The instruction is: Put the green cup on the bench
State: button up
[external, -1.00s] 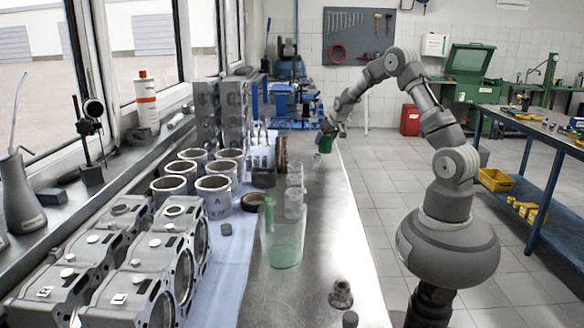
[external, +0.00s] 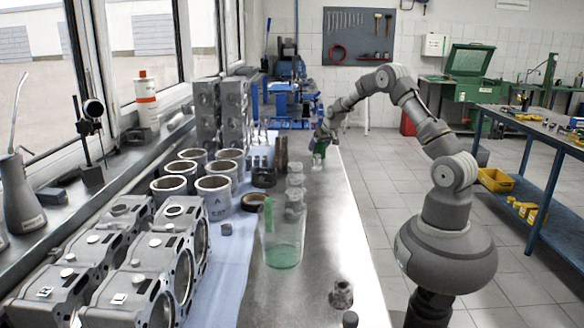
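The green cup (external: 319,149) is small in the view, at the far part of the metal bench (external: 325,235). My gripper (external: 320,140) is at the cup's upper part and appears shut on it; the fingers are small and partly hidden. A small pale piece (external: 318,163) shows just below the cup. I cannot tell whether the cup touches it or the bench. A large clear container (external: 283,240) with green at its bottom stands nearer on the bench.
Clear cups (external: 295,195) stand in a row behind the large container. Grey cylinders (external: 214,197) and engine blocks (external: 120,265) fill the left side. A metal fitting (external: 341,294) sits near the front.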

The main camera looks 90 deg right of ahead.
jog(key=shift+o, duration=1.2)
jog(key=shift+r, duration=0.25)
jog(key=p+v, duration=0.3)
jog(key=v, duration=0.8)
jog(key=shift+s+a+r, duration=0.15)
jog(key=shift+a+r, duration=0.1)
jog(key=shift+r, duration=0.1)
